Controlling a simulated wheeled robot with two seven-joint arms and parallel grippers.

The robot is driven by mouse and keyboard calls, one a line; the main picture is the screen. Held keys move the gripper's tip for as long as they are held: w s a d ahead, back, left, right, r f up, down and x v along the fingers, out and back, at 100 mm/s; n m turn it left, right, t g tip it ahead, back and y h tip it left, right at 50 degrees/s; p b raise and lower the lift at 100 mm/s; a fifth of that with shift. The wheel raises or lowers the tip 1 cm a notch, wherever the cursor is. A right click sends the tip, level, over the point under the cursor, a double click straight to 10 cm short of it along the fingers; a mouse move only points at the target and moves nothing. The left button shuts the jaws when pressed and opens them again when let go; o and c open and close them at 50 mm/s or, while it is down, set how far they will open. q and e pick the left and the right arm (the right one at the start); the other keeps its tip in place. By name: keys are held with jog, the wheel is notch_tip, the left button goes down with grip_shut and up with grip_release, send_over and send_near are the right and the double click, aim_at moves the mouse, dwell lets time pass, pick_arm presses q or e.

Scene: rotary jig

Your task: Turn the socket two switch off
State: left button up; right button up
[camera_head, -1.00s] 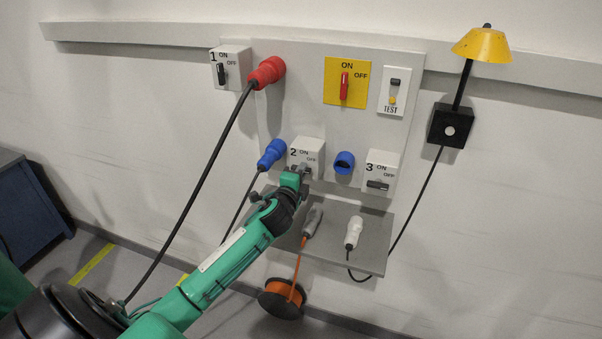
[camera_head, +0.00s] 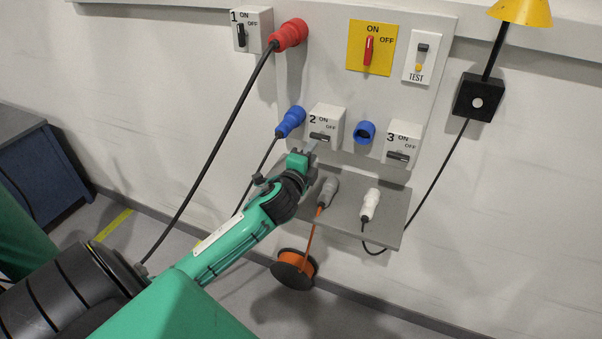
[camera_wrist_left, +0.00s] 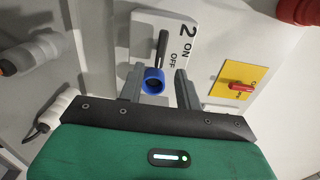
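The socket two switch box (camera_head: 326,124) is white, marked 2, ON and OFF. Its dark handle (camera_head: 320,137) lies level, like the handle of switch three. In the left wrist view the box (camera_wrist_left: 178,22) is turned sideways, and its handle (camera_wrist_left: 161,47) runs along the direction of the lettering. My left gripper (camera_head: 310,148) is just below the box in the head view, apart from the handle. In the left wrist view its two fingers (camera_wrist_left: 158,78) are spread and empty, with the blue socket (camera_wrist_left: 153,80) showing between them. My right gripper is not in view.
Blue plug (camera_head: 290,122) is left of box two; blue socket (camera_head: 364,132) and switch three (camera_head: 403,143) are right. A grey shelf (camera_head: 385,230) below carries grey and white connectors. Switch one (camera_head: 252,30), a red plug (camera_head: 289,35) and a yellow switch plate (camera_head: 370,48) are above.

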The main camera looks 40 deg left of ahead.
pick_arm(q)
jog(key=b+v, duration=0.1)
jog(key=v, duration=0.6)
jog(key=shift+b, duration=0.4)
